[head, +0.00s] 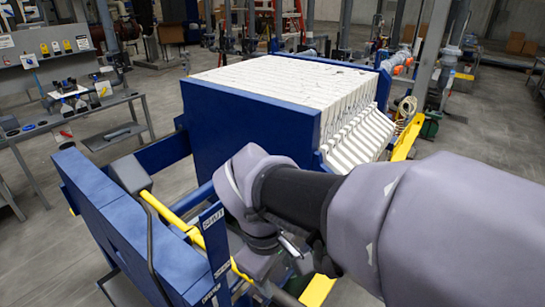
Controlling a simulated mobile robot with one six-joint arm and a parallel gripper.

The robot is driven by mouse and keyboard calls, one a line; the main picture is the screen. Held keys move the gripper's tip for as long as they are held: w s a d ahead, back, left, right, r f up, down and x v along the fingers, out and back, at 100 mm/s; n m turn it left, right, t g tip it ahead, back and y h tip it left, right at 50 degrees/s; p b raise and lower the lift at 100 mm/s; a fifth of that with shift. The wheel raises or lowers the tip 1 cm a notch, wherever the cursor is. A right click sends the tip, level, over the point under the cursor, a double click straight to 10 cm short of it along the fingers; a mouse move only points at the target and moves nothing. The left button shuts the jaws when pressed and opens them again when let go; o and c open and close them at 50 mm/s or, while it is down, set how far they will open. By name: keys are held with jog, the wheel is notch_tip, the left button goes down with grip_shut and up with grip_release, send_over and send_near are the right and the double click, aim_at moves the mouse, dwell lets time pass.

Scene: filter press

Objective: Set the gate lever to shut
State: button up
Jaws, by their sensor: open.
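A narrow upright blue plate (215,240) stands at the near end of the blue press, with white lettering that reads SHUT near its top and a second label, which seems to read OPEN, near its foot. A yellow bar (178,222) slopes down to the right and passes behind this plate; I cannot tell whether it is the gate lever. My gripper (300,262) is low beside my wrist, right of the plate, and mostly hidden by my arm. It is open; no contact with a lever shows.
The blue press frame (245,130) with its stack of white plates (290,80) stands behind my arm. A blue end beam (105,215) lies at the left. A grey workbench (60,118) stands farther left, with clear floor between.

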aim_at(284, 297)
jog(key=f+b, duration=0.1)
jog(key=f, duration=0.3)
jog(key=w+d+f+b, duration=0.1)
jog(key=f, duration=0.4)
jog(key=w+d+f+b, duration=0.1)
jog(key=f+b, duration=0.1)
jog(key=f, duration=0.2)
jog(key=shift+w+f, duration=0.2)
grip_shut()
dwell(0.6)
